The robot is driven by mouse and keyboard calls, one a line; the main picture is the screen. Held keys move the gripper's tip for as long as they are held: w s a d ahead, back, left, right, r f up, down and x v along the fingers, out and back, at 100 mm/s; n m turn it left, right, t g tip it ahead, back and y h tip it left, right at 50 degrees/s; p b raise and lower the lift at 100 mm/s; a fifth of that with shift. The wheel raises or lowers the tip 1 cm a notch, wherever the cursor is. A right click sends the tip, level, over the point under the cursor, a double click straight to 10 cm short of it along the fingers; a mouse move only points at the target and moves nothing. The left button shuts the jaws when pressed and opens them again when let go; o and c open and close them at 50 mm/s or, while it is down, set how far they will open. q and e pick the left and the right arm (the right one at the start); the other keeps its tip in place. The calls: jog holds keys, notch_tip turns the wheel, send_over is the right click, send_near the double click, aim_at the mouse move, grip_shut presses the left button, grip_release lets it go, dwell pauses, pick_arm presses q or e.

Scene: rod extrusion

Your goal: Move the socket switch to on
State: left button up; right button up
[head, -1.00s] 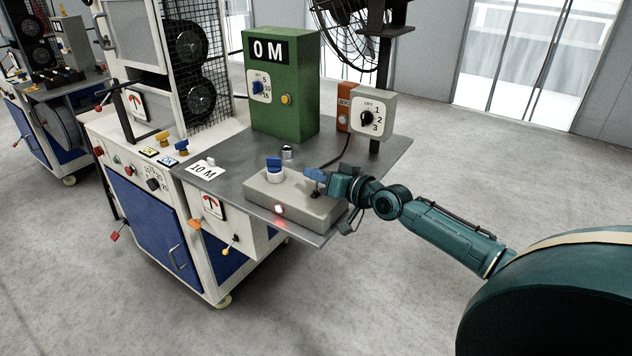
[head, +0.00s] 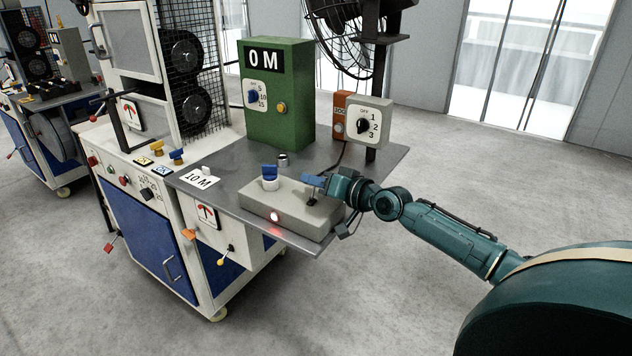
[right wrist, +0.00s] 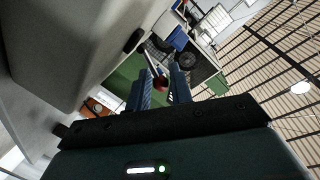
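A grey box (head: 290,208) lies on the table, with a blue knob on a white base (head: 269,178) at its left and a glowing light (head: 274,217) on its front. A small toggle switch (head: 312,197), which I take as the socket switch, stands at its right end. My right gripper (head: 327,182) is at the switch from the right. My left gripper is not in view.
A green box (head: 278,100) reading "0 M" stands behind on the table (head: 225,165). A grey dial box (head: 367,122) and an orange box (head: 340,115) are at the back right, below a fan (head: 345,35). A "10 M" card (head: 199,179) lies at the left.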

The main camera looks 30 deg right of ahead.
jog(key=shift+o, duration=1.2)
jog(key=v, duration=1.3)
jog(key=shift+s, duration=0.1)
dwell(0.4)
